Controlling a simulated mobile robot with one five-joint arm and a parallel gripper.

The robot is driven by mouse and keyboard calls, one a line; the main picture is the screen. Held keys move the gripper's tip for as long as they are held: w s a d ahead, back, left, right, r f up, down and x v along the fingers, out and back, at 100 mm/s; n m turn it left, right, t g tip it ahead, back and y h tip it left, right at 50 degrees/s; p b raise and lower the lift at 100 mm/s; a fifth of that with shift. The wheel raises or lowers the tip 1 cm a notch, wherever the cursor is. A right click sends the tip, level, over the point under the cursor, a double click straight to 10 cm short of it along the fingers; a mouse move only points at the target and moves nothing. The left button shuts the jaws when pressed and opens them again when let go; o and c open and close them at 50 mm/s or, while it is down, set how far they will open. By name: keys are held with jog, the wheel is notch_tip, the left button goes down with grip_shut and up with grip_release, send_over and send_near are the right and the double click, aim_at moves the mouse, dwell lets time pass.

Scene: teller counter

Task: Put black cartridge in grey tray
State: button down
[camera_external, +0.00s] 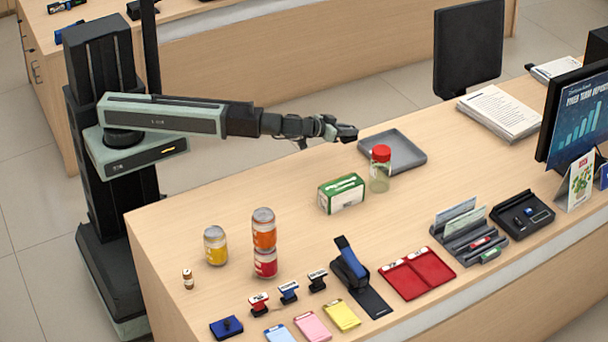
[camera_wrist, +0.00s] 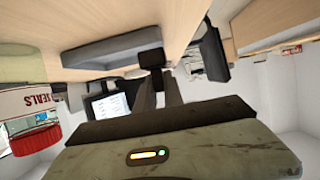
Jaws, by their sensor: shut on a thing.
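My gripper (camera_external: 338,131) is shut on a small black cartridge (camera_external: 348,133) and holds it above the counter, at the far left corner of the grey tray. The cartridge also shows in the wrist view (camera_wrist: 151,59) as a dark block at the fingertips, which partly hide it. The grey tray (camera_external: 404,152) lies on the counter just right of my gripper and looks empty. The tray also shows in the wrist view (camera_wrist: 105,52), beside the cartridge. I cannot tell exactly how high the cartridge is.
A red-lidded jar (camera_external: 380,170) stands at the tray's near edge, with a green and white box (camera_external: 341,193) to its left. Cans, stamps and pads sit nearer the front. Papers (camera_external: 500,113) and a monitor (camera_external: 578,115) are to the right. Counter left of the tray is clear.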

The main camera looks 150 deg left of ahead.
jog(key=w+a, duration=0.2)
jog(key=a, duration=0.2)
jog(key=w+a+f+b, duration=0.1)
jog(key=w+a, duration=0.2)
jog(key=a, duration=0.1)
jog(key=w+a, duration=0.3)
jog(key=a, duration=0.1)
jog(key=shift+w+a+f, duration=0.2)
jog(key=shift+a, duration=0.2)
notch_tip(320, 180, down, 4)
jog(key=b, duration=0.4)
jog(key=shift+r, duration=0.25)
jog(key=shift+f, duration=0.15)
jog(key=c, duration=1.5)
grip_release()
jog(key=shift+o, duration=0.2)
